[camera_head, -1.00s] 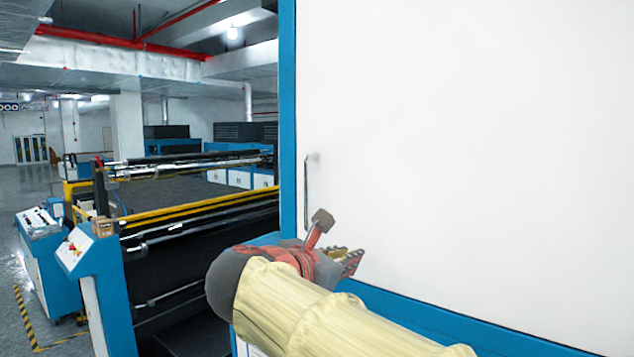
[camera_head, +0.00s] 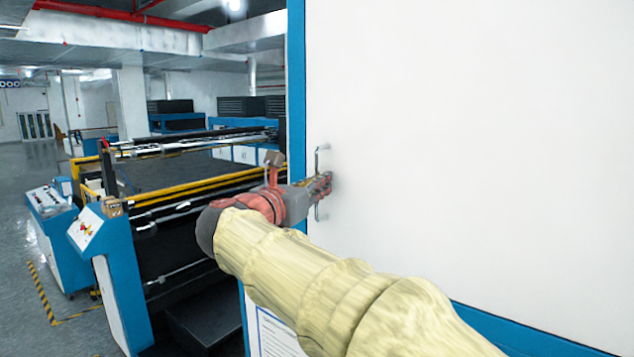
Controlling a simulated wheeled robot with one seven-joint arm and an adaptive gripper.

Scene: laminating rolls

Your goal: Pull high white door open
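The high white door (camera_head: 480,140) fills the right side of the head view, flat within its blue frame, and looks closed. Its thin vertical metal handle (camera_head: 320,158) is near the door's left edge. The top and bottom ends of the handle show; its middle is hidden behind my gripper. My gripper (camera_head: 326,184) is at the middle of the handle, its fingers pointing right toward the door. I cannot tell whether the fingers are around the handle or only in front of it, or how far they are closed.
A large roller machine (camera_head: 190,175) with yellow bars stands to the left. A blue control console (camera_head: 100,240) stands before it, with another panel further left. Grey floor (camera_head: 35,270) with striped tape is open at the far left.

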